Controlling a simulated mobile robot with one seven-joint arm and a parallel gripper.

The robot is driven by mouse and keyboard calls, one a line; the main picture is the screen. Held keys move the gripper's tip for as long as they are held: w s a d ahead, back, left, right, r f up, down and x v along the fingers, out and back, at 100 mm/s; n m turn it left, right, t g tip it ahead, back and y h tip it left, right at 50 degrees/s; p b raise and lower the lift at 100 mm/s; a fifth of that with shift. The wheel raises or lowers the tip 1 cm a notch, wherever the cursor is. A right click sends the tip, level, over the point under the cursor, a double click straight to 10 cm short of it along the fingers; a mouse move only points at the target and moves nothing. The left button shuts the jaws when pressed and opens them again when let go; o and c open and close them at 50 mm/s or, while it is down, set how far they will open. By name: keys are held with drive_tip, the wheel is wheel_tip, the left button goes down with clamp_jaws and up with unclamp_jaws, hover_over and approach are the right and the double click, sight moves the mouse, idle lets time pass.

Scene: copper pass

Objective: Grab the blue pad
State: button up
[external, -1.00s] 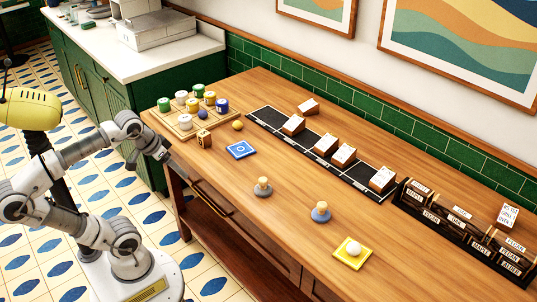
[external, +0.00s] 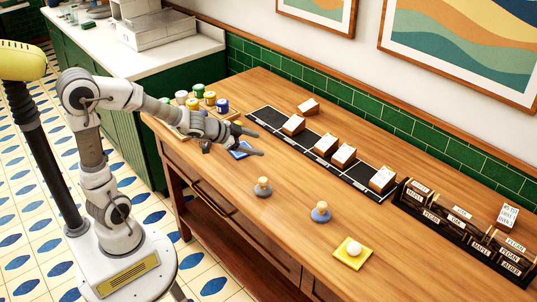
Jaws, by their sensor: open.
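The blue pad (external: 240,151) lies flat on the wooden counter (external: 300,215), left of the middle. My gripper (external: 257,142) reaches over it from the left, with its two fingers spread apart. The gripper and wrist hide part of the pad, including the white mark on its top. Nothing shows between the fingers. I cannot tell how high the fingers are above the pad.
A tray with several colored jars (external: 209,99) stands behind my arm, partly hidden. A black strip with labeled wooden blocks (external: 343,155) runs along the back. Two knobbed weights (external: 320,212) and a yellow pad (external: 346,259) with a white ball (external: 353,248) stand to the right.

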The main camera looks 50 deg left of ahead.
drive_tip(key=d+h+p, duration=0.1)
drive_tip(key=d, duration=0.1)
drive_tip(key=d+m+h+p, duration=0.1)
drive_tip(key=d, duration=0.1)
drive_tip(key=s+d+m+g+h, duration=0.1)
drive_tip(key=d+h, duration=0.1)
drive_tip(key=shift+d+f+p, duration=0.15)
drive_tip(key=shift+d+p, duration=0.15)
drive_tip(key=shift+p, duration=0.1)
drive_tip(key=s+d+r+m+g+h+p, duration=0.1)
drive_tip(key=s+d+m+g+h+p, duration=0.1)
drive_tip(key=s+d+h+p, duration=0.3)
drive_tip(key=b, duration=0.3)
approach(322, 204)
drive_tip(key=b+x, duration=0.1)
drive_tip(key=x, duration=0.3)
drive_tip(key=shift+d+f+b, duration=0.2)
drive_tip(key=shift+f+b, duration=0.15)
drive_tip(key=shift+x, duration=2.9)
drive_tip(key=shift+w, duration=0.1)
clamp_jaws()
